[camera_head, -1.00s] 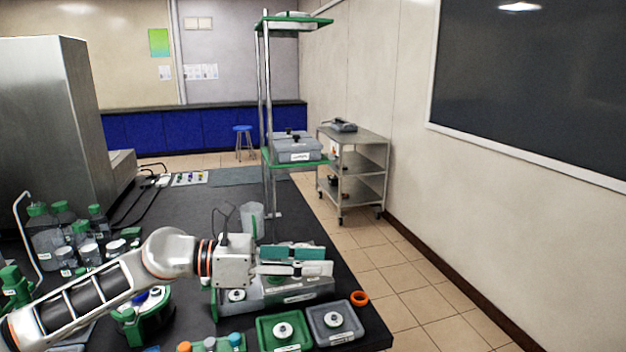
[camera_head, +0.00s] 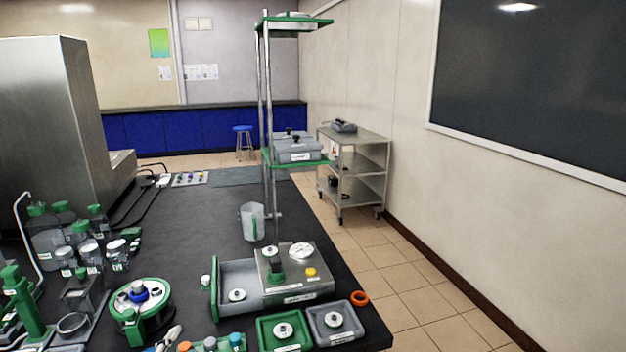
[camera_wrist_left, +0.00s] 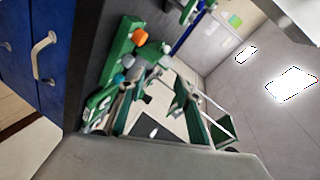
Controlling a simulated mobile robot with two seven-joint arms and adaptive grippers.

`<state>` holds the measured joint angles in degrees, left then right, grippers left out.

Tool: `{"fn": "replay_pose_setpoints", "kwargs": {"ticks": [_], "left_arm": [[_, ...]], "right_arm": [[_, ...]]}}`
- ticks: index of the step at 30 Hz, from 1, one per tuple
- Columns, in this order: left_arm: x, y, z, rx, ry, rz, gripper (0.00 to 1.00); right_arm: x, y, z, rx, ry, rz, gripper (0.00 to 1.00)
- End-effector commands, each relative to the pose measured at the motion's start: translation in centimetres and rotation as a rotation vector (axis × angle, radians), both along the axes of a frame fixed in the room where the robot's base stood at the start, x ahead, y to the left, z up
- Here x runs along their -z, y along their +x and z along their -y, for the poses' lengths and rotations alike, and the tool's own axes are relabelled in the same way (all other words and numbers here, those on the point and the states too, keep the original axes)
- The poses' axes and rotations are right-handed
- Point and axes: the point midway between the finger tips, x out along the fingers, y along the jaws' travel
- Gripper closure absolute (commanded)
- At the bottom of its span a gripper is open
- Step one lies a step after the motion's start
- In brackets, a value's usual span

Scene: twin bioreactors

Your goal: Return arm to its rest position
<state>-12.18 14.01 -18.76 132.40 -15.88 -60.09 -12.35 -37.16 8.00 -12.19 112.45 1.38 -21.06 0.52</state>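My left arm is out of the head view. In the left wrist view, dark green and grey parts (camera_wrist_left: 190,110) near the middle may belong to my left gripper, but I cannot tell them surely from the bench items or see whether the fingers are open. A broad grey surface fills the bottom of that view. My right gripper is in neither view. In the head view, the grey box (camera_head: 300,292) with a white dial and a yellow knob stands uncovered near the bench's right edge.
The dark bench (camera_head: 195,225) holds a clear jug (camera_head: 252,222), a round green-rimmed device (camera_head: 141,312), several bottles on the left, a green tray (camera_head: 262,330) and a grey tray (camera_head: 316,322). A tall shelf stand (camera_head: 267,120) rises behind. In the wrist view, blue drawers (camera_wrist_left: 40,65) are at left.

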Motion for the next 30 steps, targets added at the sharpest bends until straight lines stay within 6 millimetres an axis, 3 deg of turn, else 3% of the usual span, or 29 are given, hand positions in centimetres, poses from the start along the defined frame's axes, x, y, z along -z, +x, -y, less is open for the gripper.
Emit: {"fn": "replay_pose_setpoints", "kwargs": {"ticks": [1,6,12,20,30], "left_arm": [[2.3,-2.1,-1.6,-0.059,-0.036,-0.079,0.66],[7.2,-7.7,-5.4,-0.203,-0.103,-0.264,0.66],[10.4,-12.8,-7.9,-0.314,-0.141,-0.404,0.66],[13.0,-18.8,-10.3,-0.430,-0.167,-0.548,0.66],[19.0,-16.9,-6.0,-0.325,-0.320,-0.518,0.66]], "right_arm": [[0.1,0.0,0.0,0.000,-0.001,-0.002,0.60],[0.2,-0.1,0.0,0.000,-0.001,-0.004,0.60],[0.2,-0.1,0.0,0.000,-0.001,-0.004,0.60],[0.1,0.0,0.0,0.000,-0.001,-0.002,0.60],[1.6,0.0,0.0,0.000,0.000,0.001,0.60]]}}
